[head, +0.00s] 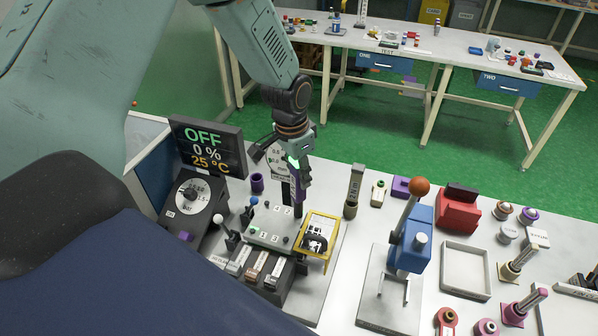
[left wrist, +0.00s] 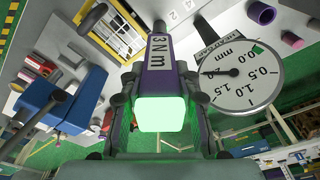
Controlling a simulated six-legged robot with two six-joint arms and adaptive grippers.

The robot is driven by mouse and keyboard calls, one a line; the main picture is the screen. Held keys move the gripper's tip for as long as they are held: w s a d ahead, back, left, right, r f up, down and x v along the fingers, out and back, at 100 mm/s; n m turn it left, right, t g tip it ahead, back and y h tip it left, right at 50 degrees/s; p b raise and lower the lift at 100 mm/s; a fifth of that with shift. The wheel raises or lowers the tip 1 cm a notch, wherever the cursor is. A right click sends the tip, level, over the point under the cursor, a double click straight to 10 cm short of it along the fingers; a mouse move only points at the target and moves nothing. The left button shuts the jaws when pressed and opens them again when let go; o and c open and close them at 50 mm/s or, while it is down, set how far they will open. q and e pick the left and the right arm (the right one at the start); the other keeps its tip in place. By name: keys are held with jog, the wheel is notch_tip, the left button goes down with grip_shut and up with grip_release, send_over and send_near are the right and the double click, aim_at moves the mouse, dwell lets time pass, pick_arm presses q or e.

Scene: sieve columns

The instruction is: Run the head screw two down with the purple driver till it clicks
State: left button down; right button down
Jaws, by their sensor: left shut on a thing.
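My left gripper (head: 297,168) is shut on the purple driver (head: 302,188), which hangs upright with its dark shaft pointing down. In the left wrist view the driver (left wrist: 157,82) reads "3 N m" and its end glows pale green. The driver's tip is at the far right part of the grey-green head plate (head: 262,238), which bears small numbers and screws. Which screw the tip is over, and whether it touches, I cannot tell. A dial gauge in mm (left wrist: 238,75) is beside the driver; its face is partly hidden in the head view. My right gripper is out of view.
A yellow-framed holder (head: 320,229) stands close right of the plate. A screen (head: 207,147) reading OFF, 0 %, 25 °C and a black dial box (head: 190,204) are to the left. A blue lever press (head: 411,246) and an empty grey tray (head: 466,269) stand farther right.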

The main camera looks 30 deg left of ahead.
pick_arm(q)
notch_tip(320, 180, up, 3)
jog(key=shift+w+f+p, duration=0.1)
jog(key=shift+f+p, duration=0.05)
jog(key=shift+p, duration=0.9)
jog(key=shift+r, duration=1.05)
